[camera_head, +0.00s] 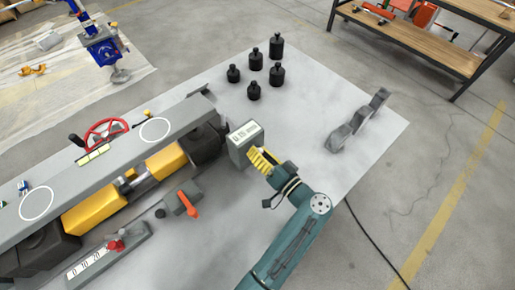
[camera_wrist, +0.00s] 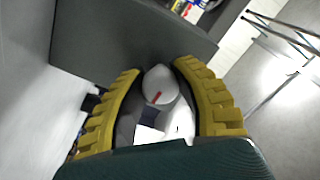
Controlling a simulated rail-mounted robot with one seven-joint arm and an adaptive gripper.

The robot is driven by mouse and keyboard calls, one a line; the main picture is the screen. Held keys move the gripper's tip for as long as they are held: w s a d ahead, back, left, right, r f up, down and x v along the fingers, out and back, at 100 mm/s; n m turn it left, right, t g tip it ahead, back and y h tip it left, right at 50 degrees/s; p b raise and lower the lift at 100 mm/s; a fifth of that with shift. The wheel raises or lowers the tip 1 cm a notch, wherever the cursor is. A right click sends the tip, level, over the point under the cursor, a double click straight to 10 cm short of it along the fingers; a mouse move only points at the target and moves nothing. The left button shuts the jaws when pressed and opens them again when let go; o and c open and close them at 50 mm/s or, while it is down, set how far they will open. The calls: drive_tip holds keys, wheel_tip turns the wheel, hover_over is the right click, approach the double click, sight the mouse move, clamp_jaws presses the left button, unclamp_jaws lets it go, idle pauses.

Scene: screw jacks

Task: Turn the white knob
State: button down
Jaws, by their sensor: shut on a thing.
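The white knob (camera_wrist: 160,84) with a small red mark shows in the wrist view, on the face of a grey box (camera_wrist: 120,40). My gripper (camera_wrist: 161,72) has its two yellow ribbed fingers on either side of the knob, shut on it. In the head view, my gripper (camera_head: 262,160) is at the right side of the grey box (camera_head: 238,151), whose top carries a white readout. The readout's figures are too small to read surely. The knob is hidden there behind the fingers.
A long grey rail (camera_head: 100,158) and yellow cylinders lie left of the box. An orange lever (camera_head: 188,204) and a red knob (camera_head: 116,245) are nearer. Several black weights (camera_head: 254,91) and a grey bracket (camera_head: 357,122) stand on the table (camera_head: 310,90). The table is clear right of my gripper.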

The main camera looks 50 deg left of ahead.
drive_tip(key=shift+m+p, duration=0.95)
drive_tip(key=shift+m, duration=1.25)
drive_tip(key=c, duration=0.7)
unclamp_jaws()
drive_tip(key=shift+c, duration=0.2)
drive_tip(key=shift+d, duration=0.1)
drive_tip(key=d, duration=1.2)
drive_tip(key=shift+s, duration=0.15)
drive_tip(key=shift+a, duration=0.1)
